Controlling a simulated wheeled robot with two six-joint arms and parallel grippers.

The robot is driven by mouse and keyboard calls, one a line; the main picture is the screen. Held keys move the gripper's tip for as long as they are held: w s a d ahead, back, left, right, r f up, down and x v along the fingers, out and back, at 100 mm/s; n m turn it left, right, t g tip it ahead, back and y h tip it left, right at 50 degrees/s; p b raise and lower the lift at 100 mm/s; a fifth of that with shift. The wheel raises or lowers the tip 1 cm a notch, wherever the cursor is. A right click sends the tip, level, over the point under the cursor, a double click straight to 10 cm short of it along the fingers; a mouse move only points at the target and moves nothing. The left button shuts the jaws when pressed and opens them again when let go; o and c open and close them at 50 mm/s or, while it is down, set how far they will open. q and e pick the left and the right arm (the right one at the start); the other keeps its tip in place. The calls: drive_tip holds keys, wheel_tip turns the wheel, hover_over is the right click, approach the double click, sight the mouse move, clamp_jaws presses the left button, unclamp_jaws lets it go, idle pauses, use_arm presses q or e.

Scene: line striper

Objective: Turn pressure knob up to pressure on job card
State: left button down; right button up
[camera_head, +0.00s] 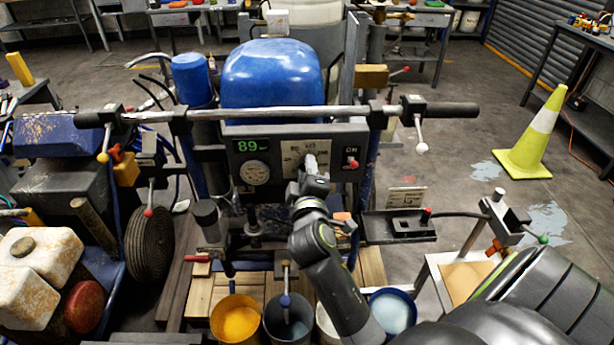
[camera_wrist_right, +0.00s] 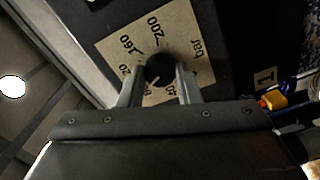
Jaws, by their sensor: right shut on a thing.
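The pressure knob (camera_wrist_right: 160,70) is a dark round knob on a cream dial plate (camera_wrist_right: 112,46) marked in bar, with 160 and 200 readable. My right gripper (camera_wrist_right: 160,84) is shut on the knob, one finger on each side. In the head view my right gripper (camera_head: 312,172) covers most of the knob in front of the dial plate. A green digital display (camera_head: 246,146) on the dark panel reads 89. A round gauge (camera_head: 255,173) sits below it. A small card (camera_head: 406,197) stands right of the panel; its text is too small to read. My left gripper is not in view.
A red-tipped switch (camera_head: 351,162) is just right of the dial. A long handlebar (camera_head: 280,113) crosses above the panel. Buckets of yellow paint (camera_head: 238,322) and pale paint (camera_head: 394,312) stand below. A yellow-green cone (camera_head: 532,140) stands on the floor at right.

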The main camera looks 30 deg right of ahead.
drive_tip(key=shift+m+b, duration=1.75)
drive_tip(key=shift+m, duration=2.35)
drive_tip(key=o, duration=1)
